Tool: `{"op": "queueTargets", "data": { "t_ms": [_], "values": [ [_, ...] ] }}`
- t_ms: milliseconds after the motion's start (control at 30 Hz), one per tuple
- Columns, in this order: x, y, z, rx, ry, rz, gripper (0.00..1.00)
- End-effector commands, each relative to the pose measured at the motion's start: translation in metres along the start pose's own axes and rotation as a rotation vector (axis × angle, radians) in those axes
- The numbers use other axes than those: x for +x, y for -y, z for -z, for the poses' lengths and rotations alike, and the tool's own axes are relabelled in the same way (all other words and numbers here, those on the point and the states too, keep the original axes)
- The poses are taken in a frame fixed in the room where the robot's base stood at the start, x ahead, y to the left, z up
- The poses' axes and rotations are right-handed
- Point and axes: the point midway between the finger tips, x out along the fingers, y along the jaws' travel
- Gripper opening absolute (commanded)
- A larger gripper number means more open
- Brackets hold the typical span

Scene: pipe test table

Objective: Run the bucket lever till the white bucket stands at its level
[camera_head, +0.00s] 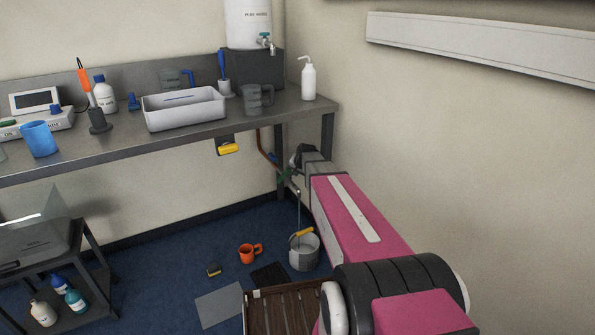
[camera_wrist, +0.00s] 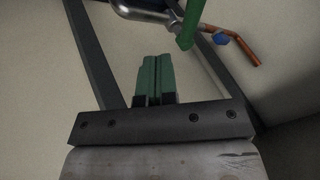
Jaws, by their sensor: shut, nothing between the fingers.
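The white bucket (camera_head: 304,254) stands upright on the blue floor below the bench's right end, with a yellow grip at its rim. A thin pale vertical line runs from the pipework above down to it; I cannot tell if it is water. In the wrist view a green lever (camera_wrist: 190,22) hangs from a metal pipe fitting (camera_wrist: 147,11). My gripper (camera_wrist: 155,62) shows its green fingers shut and empty, a little below and left of the lever, apart from it in the picture. In the head view my arm hides part of the pipework. The water level in the bucket cannot be made out.
A copper pipe (camera_wrist: 236,46) and a blue part (camera_wrist: 221,38) sit beside the lever. The bench (camera_head: 160,137) and its leg (camera_head: 279,165) stand close to my gripper, with the wall at right. An orange mug (camera_head: 248,254) and a wooden crate (camera_head: 283,312) are on the floor.

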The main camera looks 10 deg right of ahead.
Motion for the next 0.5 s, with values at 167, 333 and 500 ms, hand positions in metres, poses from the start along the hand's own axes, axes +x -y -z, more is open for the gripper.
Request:
{"op": "queueTargets", "data": {
  "t_ms": [167, 333, 500],
  "values": [
    [0.037, 0.001, 0.002, -0.001, 0.002, -0.001, 0.00],
    [0.069, 0.001, 0.001, -0.001, 0.002, -0.001, 0.00],
    [0.081, 0.025, -0.002, -0.003, 0.001, 0.000, 0.00]
  ]
}}
